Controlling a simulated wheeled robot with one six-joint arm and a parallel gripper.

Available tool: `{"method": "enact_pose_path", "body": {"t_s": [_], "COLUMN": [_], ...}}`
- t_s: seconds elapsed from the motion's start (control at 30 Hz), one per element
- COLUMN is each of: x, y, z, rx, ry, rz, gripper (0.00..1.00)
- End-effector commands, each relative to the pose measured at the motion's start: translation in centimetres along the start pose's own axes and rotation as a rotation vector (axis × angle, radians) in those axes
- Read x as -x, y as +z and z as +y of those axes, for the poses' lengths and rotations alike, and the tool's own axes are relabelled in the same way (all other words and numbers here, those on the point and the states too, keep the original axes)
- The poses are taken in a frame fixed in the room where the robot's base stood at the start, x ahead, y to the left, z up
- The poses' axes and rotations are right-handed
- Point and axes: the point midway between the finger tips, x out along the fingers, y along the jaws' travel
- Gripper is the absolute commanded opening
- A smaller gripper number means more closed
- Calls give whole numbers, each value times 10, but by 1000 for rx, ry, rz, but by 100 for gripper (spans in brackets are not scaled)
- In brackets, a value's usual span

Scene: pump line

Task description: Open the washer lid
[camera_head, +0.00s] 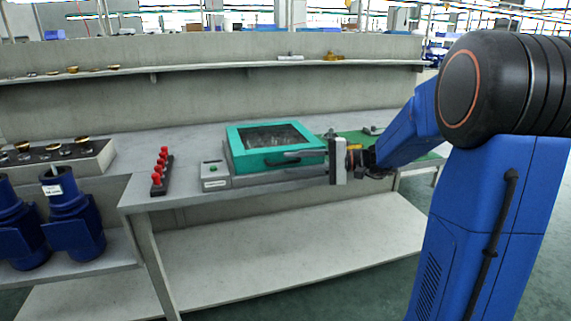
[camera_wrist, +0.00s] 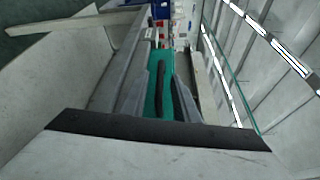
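The teal washer (camera_head: 235,157) sits on the grey bench, and its lid (camera_head: 313,142) with a dark window looks shut. A dark bar handle (camera_head: 283,162) runs along the lid's front side. My gripper (camera_head: 303,154) comes in from the right, with its fingers pointing left at the front of the washer near the handle. In the wrist view my gripper (camera_wrist: 160,95) has its two fingers apart, with the teal washer (camera_wrist: 152,103) and the dark handle (camera_wrist: 161,88) showing in the gap between them. Contact with the handle cannot be told.
A rack of red-topped pieces (camera_head: 161,172) is further left. Blue pumps (camera_head: 72,215) stand at far left. A green mat (camera_head: 372,140) lies behind my wrist. A shelf (camera_head: 200,68) spans the back.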

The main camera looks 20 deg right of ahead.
Motion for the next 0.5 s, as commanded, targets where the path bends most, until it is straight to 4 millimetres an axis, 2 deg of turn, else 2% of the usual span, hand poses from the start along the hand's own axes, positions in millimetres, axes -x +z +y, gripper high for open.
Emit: {"method": "enact_pose_path", "body": {"t_s": [0.2,0.5], "x": [-22,-30], "y": [0,0], "z": [0,0], "rx": [0,0], "ry": [0,0], "rz": [-1,0], "gripper": [28,28]}}
